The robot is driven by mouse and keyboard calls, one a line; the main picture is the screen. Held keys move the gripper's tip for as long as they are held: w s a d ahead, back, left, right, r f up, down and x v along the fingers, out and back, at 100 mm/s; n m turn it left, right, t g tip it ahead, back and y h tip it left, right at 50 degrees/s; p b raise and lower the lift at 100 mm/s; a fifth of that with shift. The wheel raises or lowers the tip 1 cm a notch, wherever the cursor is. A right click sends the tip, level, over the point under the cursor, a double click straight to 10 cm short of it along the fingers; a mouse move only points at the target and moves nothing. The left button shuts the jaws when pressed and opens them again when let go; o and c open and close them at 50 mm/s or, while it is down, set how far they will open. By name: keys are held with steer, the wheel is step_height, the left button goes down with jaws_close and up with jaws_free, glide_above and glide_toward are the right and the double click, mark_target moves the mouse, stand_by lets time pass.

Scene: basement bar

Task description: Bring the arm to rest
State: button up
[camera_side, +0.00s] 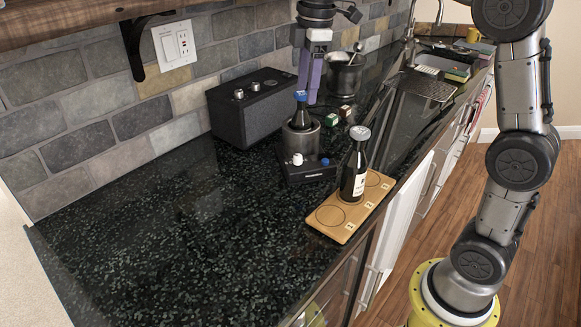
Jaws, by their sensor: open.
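My gripper (309,92) hangs over the counter near the back, fingers pointing down. Its purple fingers are open, and no object shows between them. It appears behind the blue-capped bottle (301,115) and to the right of the black speaker box (262,108). The exact height of the fingertips above the counter cannot be told. The arm's lower links stand at the right, beside the counter; the links joining them to the gripper are out of frame.
The blue-capped bottle stands in a grey cylinder on a black knobbed device (308,171). A dark labelled bottle (354,170) stands on a wooden board (338,218). Two small cubes (338,116) and a metal pot (345,77) lie right of the gripper. The front-left counter (170,250) is clear.

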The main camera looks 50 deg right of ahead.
steer(key=s+a+r+m+t, duration=0.1)
steer(key=s+a+m+t, duration=0.2)
steer(key=s, duration=1.4)
steer(key=s+f+m+t, duration=0.1)
steer(key=s+f+m, duration=0.6)
steer(key=f+m, duration=0.1)
steer(key=shift+s+a+f, duration=0.15)
steer(key=shift+a+f, duration=0.25)
steer(key=shift+f, duration=0.45)
